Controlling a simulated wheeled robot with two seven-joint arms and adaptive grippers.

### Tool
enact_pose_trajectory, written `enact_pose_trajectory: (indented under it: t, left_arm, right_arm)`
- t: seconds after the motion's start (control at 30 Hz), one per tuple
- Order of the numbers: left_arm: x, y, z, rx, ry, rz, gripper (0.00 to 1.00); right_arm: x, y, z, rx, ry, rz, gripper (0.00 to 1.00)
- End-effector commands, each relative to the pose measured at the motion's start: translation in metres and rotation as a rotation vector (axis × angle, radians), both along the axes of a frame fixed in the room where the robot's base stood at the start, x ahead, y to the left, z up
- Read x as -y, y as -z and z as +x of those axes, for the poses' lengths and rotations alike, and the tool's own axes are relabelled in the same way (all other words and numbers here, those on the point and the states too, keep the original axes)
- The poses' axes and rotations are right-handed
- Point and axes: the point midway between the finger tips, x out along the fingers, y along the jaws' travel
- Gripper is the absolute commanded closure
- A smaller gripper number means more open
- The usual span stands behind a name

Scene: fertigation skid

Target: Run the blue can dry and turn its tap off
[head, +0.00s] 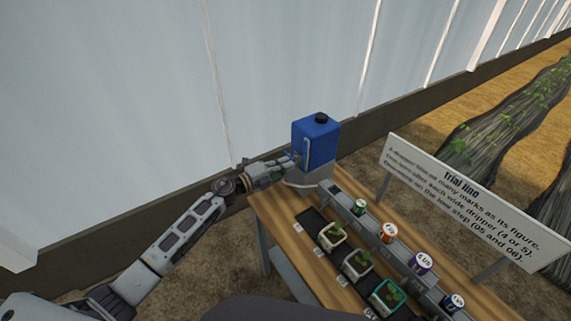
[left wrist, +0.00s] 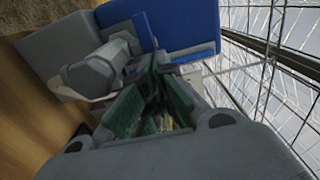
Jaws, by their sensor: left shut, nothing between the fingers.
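The blue can (head: 321,138) with a black cap stands upright on a grey stand (head: 308,179) at the far end of the bench. A pale upright strip shows on its near left face. In the left wrist view the can (left wrist: 190,22) fills the top, beside its grey stand (left wrist: 58,48). My left gripper (head: 291,160) is at the can's left side, close to its lower face. Its green-padded fingers (left wrist: 152,100) are shut with nothing held. My right gripper is out of view.
The wooden bench (head: 262,207) carries a black tray with several potted seedlings (head: 356,263) and a grey rail (head: 375,235) with several coloured, labelled droppers. A "Trial line" sign (head: 470,195) stands behind on the right. A pale wall (head: 130,100) rises behind the can.

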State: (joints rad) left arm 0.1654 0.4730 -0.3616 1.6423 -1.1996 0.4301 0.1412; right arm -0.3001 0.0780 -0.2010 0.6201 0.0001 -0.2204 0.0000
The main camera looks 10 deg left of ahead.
Motion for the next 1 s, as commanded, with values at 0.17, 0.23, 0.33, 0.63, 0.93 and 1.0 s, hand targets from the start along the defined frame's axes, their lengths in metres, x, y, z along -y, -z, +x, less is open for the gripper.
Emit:
enact_pose_trajectory:
  t: [0.17,0.23,0.33,0.63,0.93,1.0]
  left_arm:
    - [0.0021,0.0001,0.0016,-0.001,0.001,-0.001,1.0]
    - [0.0021,0.0002,0.0016,-0.001,0.001,-0.001,1.0]
    - [0.002,0.0002,0.0015,0.0,0.0,0.0,1.0]
    - [0.0025,-0.0003,0.0012,-0.001,-0.008,-0.001,1.0]
    - [0.0039,-0.0006,0.0012,-0.001,-0.042,-0.001,1.0]
    - [0.0042,-0.0004,0.0012,-0.001,-0.047,-0.001,1.0]
  right_arm:
    - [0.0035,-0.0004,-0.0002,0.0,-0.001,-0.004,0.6]
    - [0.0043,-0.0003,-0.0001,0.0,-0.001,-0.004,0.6]
    - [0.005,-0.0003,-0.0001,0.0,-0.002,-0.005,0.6]
    - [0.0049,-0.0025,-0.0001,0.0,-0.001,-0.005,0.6]
    - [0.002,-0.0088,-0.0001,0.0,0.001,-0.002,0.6]
    - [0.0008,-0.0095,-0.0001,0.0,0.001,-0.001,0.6]
